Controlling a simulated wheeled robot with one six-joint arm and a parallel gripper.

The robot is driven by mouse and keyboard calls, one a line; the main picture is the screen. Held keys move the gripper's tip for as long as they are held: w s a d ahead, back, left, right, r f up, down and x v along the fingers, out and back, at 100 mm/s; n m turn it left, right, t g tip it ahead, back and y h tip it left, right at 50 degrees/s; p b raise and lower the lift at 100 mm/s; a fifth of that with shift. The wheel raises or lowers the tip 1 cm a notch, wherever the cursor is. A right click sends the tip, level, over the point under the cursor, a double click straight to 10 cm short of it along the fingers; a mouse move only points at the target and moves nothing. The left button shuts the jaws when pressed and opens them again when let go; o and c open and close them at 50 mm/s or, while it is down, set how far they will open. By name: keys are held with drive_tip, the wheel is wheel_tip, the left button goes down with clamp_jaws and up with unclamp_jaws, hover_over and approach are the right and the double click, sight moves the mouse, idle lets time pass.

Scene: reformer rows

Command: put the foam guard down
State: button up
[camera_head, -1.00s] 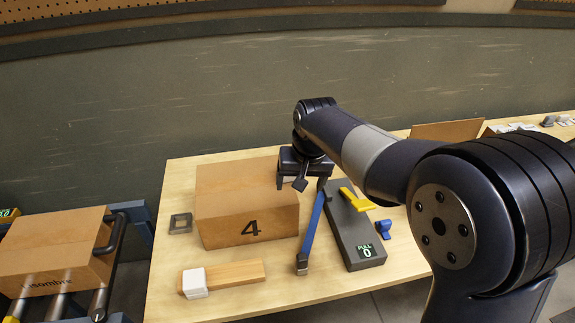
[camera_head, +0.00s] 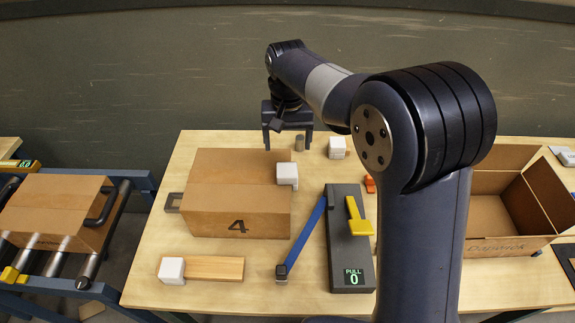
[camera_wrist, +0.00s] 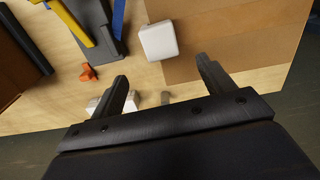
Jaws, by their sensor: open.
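A white foam guard (camera_head: 288,174) sits at the right edge of the cardboard box marked 4 (camera_head: 235,215), near its back right corner. In the wrist view the guard (camera_wrist: 158,41) is beyond my fingertips, at the box (camera_wrist: 225,45) edge. My gripper (camera_head: 287,141) is open and empty, behind the guard and apart from it; its two spread fingers also show in the wrist view (camera_wrist: 162,74). Another white block (camera_head: 172,270) is on the end of a wooden bar (camera_head: 215,268) at the front left. More white blocks (camera_head: 337,148) stand at the back of the table.
A blue strap (camera_head: 303,238) lies right of the box, beside a grey device with a yellow handle (camera_head: 348,262). A small grey cylinder (camera_head: 299,143) and an orange piece (camera_head: 369,183) are nearby. An open carton (camera_head: 480,218) stands at right. A conveyor with a box (camera_head: 55,210) is at left.

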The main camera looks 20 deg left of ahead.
hover_over(287, 169)
drive_tip(key=f, duration=0.4)
drive_tip(key=shift+w+f+p, duration=0.2)
drive_tip(key=shift+f+p, duration=0.1)
drive_tip(key=shift+f, duration=0.05)
drive_tip(key=shift+s+f+p, duration=0.15)
drive_tip(key=shift+f+p, duration=0.3)
drive_tip(key=shift+f, duration=0.95)
drive_tip(key=shift+s+f+p, duration=0.1)
drive_tip(key=shift+f+p, duration=0.35)
drive_tip(key=shift+f, duration=0.9)
drive_tip(key=shift+c, duration=0.4)
drive_tip(key=shift+r, duration=0.1)
drive_tip(key=c, duration=1)
